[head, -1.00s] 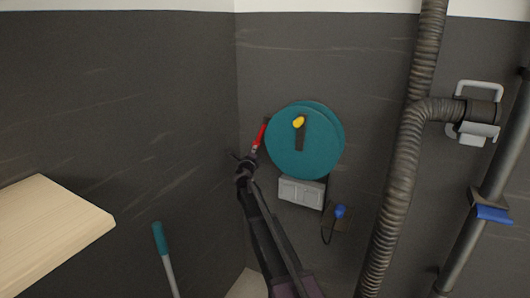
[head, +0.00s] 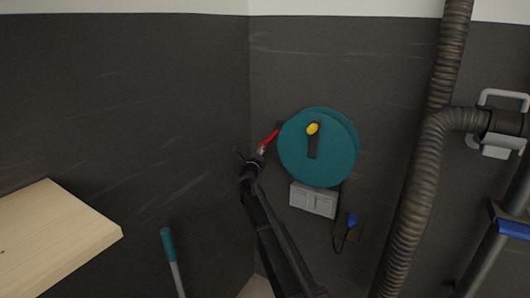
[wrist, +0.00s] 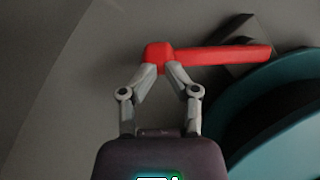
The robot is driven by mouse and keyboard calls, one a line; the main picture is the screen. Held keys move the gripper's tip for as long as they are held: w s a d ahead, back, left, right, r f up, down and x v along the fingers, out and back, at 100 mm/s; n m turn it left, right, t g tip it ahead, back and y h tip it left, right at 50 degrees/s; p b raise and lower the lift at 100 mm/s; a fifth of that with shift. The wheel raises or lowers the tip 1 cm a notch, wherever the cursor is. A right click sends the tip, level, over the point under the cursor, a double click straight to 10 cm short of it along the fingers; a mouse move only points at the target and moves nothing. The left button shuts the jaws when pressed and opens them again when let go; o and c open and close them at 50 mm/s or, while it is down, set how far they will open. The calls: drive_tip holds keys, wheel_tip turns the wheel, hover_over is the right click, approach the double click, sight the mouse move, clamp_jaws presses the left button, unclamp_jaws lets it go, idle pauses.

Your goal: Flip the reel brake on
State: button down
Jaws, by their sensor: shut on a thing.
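The teal hose reel (head: 335,165) hangs on the dark wall right of the corner. A red brake lever (head: 271,137) sits at its left edge, slanting from lower left to upper right in the head view. My gripper (head: 260,151) is at the lever's lower-left end. In the wrist view the red lever (wrist: 225,55) lies nearly level, and my fingertips (wrist: 160,70) are closed on its left end. Its right end lies against a dark bracket (wrist: 240,47) beside the reel's rim. The fingers partly hide the held end.
The reel has a dark crank with a yellow knob (head: 312,128). Below are a grey double box (head: 313,199) and a blue plug (head: 352,219). A ribbed duct (head: 410,195) stands right. A wooden board (head: 55,235) and teal-handled tool (head: 167,244) are left.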

drive_tip(key=shift+w+a+r, duration=0.2)
drive_tip(key=shift+a+r, duration=0.1)
drive_tip(key=shift+r, duration=0.05)
drive_tip(key=shift+a+r+p, duration=0.25)
drive_tip(key=shift+a+p, duration=0.1)
drive_tip(key=shift+p, duration=0.1)
idle(0.5)
drive_tip(key=shift+f, duration=0.1)
